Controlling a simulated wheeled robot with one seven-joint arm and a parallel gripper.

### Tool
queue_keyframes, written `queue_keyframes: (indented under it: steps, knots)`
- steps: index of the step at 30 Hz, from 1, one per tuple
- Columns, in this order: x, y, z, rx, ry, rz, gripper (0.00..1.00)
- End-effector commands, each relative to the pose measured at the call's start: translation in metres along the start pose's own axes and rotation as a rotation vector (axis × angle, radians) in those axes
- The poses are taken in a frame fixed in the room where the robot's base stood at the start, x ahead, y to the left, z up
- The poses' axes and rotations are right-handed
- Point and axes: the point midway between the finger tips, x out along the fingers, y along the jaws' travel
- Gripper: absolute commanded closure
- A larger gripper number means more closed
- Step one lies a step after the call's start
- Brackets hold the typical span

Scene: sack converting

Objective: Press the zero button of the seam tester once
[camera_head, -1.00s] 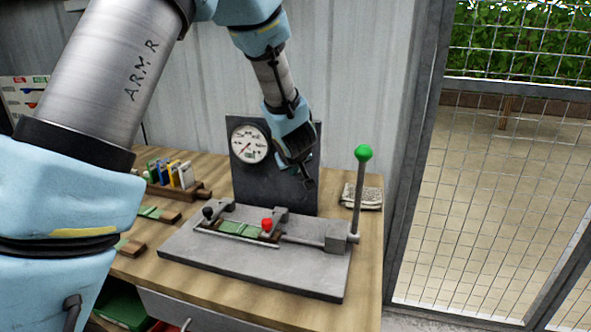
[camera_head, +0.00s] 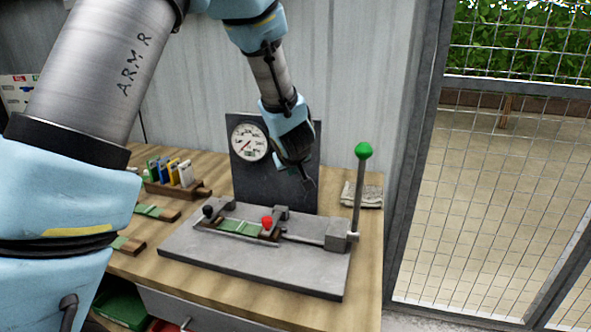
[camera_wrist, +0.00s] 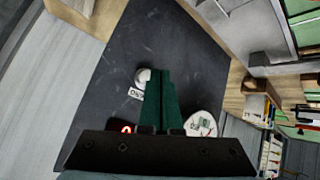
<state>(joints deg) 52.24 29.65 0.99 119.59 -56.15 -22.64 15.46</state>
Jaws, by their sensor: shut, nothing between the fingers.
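The seam tester stands on the wooden bench, with a dark upright panel (camera_head: 245,185) behind a grey base plate (camera_head: 190,248). The panel carries a round white gauge (camera_head: 250,142). In the wrist view a pale round button (camera_wrist: 142,77) on the panel has a small white label (camera_wrist: 136,93) beside it, lettering hard to read. My gripper (camera_head: 312,182) is shut and empty at the panel's right part. In the wrist view its green fingertips (camera_wrist: 158,73) are just beside the button; I cannot tell whether they touch the panel. The button is hidden in the head view.
A lever with a green ball (camera_head: 363,150) rises at the right of the base. A red knob (camera_head: 267,222) and green strip (camera_head: 238,228) sit on it. A folded cloth (camera_head: 366,196) lies behind the lever. A rack of coloured tags (camera_head: 175,177) stands left.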

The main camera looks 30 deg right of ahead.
Motion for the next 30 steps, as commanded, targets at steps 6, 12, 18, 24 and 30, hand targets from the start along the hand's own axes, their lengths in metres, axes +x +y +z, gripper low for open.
queue_keyframes:
  steps: [6,12,18,24,30]
  knots:
    - [-0.001,0.000,0.001,0.001,0.000,0.000,1.00]
    - [-0.005,-0.004,0.005,0.001,0.000,0.000,1.00]
    - [-0.018,-0.014,0.015,0.001,0.001,0.000,1.00]
    - [-0.031,-0.023,0.023,0.000,0.000,0.000,1.00]
    - [-0.035,-0.026,0.026,0.001,0.000,0.000,1.00]
